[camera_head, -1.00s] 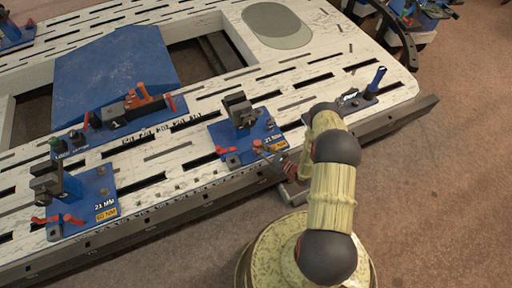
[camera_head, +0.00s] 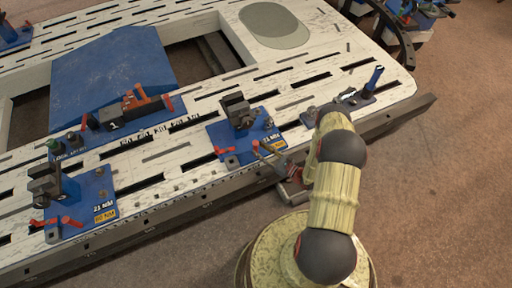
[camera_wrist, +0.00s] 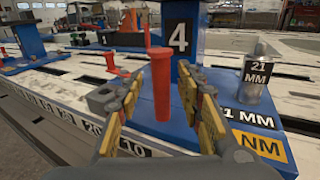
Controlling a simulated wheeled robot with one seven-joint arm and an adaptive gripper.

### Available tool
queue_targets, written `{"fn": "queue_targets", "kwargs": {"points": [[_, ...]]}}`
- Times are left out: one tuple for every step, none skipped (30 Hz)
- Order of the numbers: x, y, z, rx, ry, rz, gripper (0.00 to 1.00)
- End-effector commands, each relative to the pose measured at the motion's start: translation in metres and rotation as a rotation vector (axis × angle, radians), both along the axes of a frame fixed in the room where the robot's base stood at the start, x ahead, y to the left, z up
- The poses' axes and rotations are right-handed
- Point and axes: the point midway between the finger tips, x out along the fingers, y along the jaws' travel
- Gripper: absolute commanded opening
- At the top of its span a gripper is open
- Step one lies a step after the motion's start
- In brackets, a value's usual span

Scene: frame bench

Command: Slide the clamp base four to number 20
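Clamp base four is a blue plate with a dark clamp (camera_head: 238,108) on a post, on the near edge of the bench in the head view. In the wrist view its blue post bears a white 4 (camera_wrist: 179,38), and a red upright handle (camera_wrist: 161,88) stands in front. My gripper (camera_wrist: 160,98) is open, its yellow-padded fingers on either side of that handle with gaps visible. In the head view my gripper (camera_head: 268,152) is at the plate's near edge. The edge label 20 (camera_wrist: 92,127) lies left of the gripper in the wrist view, beside the label 10 (camera_wrist: 132,147).
Another blue clamp base (camera_head: 90,205) stands further left along the same edge. A blue base with red levers (camera_head: 140,100) lies behind. A small blue base with an upright handle (camera_head: 370,88) is to the right. The slotted white bench top (camera_head: 175,172) is clear between the two near clamps.

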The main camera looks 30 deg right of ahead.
Motion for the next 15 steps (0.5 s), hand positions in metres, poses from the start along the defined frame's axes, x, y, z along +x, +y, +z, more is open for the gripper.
{"fn": "queue_targets", "kwargs": {"points": [[-0.009, -0.008, 0.000, 0.000, 0.001, -0.006, 0.37], [-0.015, -0.010, 0.000, 0.000, 0.001, -0.005, 0.37], [-0.023, -0.014, 0.000, 0.000, 0.001, -0.006, 0.37], [-0.028, -0.016, 0.000, 0.000, 0.001, -0.006, 0.37], [-0.033, -0.019, 0.000, 0.000, 0.001, -0.006, 0.37], [-0.039, -0.022, 0.000, 0.000, 0.001, -0.006, 0.37], [-0.043, -0.025, 0.000, 0.000, 0.001, -0.005, 0.37], [-0.048, -0.026, 0.000, -0.001, 0.000, -0.005, 0.37], [-0.053, -0.029, 0.000, -0.001, 0.000, -0.005, 0.37], [-0.057, -0.031, 0.000, -0.001, 0.000, -0.004, 0.37], [-0.060, -0.032, 0.000, 0.000, 0.000, -0.004, 0.37], [-0.064, -0.034, 0.000, 0.000, 0.000, -0.003, 0.37], [-0.066, -0.035, 0.000, 0.000, 0.000, -0.002, 0.37], [-0.068, -0.036, 0.000, 0.000, 0.000, -0.003, 0.37], [-0.071, -0.037, 0.000, 0.000, 0.000, -0.003, 0.37]]}}
